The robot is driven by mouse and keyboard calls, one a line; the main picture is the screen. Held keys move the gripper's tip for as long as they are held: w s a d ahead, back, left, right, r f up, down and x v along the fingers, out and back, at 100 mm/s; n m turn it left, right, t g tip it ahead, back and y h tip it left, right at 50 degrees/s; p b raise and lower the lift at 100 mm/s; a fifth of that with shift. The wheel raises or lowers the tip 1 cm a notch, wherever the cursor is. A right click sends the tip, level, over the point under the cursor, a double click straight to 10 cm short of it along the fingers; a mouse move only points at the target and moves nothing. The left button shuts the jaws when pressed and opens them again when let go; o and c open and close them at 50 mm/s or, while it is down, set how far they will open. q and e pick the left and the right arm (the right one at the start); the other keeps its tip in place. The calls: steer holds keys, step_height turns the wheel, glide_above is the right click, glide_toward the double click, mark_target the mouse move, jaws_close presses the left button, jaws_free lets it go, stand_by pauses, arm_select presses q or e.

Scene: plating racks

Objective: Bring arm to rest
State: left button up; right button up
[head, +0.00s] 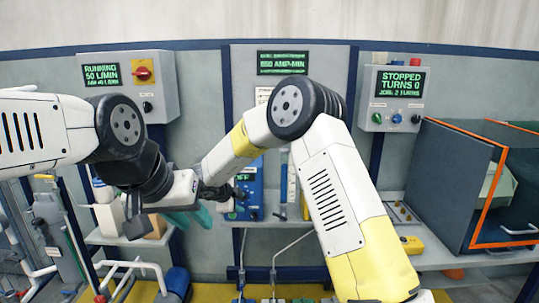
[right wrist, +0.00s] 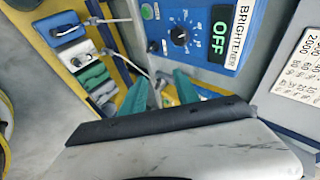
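My left arm (head: 40,130) comes in from the left, white with a black round joint. Its dark wrist hangs down, and the left gripper (head: 134,217) is small and dark there; its opening is unclear. My right arm (head: 335,195), white and yellow, rises from the lower right, bends at a black elbow and reaches down to the left. The right gripper (head: 187,218) has teal fingers, close to the left wrist in the picture. In the right wrist view, the right gripper's two teal fingers (right wrist: 160,92) stand apart with nothing visible held between them.
A blue control box reading OFF (right wrist: 207,35), labelled BRIGHTENER, is beyond the right fingers. A running-display box (head: 130,82) and a stopped-display box (head: 393,98) hang on the wall. An orange-edged cabinet (head: 450,185) stands right. A shelf (head: 440,258) holds a yellow device (head: 411,245).

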step_height(320, 180, up, 10)
steer(key=w+n+t+y, duration=0.2)
steer(key=y, duration=0.1)
steer(key=s+d+r+n+y, duration=0.3)
steer(key=s+r+n, duration=0.2)
steer(key=r, duration=0.3)
steer(key=s+d+r+n+y, duration=0.3)
steer(key=s+r+n, duration=0.15)
steer(key=r, duration=0.35)
steer(key=s+d+f+n+g+h, duration=0.1)
steer(key=s+d+f+n, duration=0.1)
steer(key=s+d, duration=0.4)
steer(key=s+d+f+n+g+h, duration=0.1)
steer(key=s+d, duration=0.5)
steer(key=s, duration=0.7)
steer(key=s+d+f+n+g+h, duration=0.1)
steer(key=s+d+f+n+g, duration=0.1)
steer(key=s+d+f+n, duration=0.3)
steer(key=s+d, duration=0.1)
steer(key=s, duration=0.3)
steer(key=shift+s+d+g, duration=0.15)
steer(key=shift+d+g, duration=0.2)
steer(key=shift+g, duration=0.05)
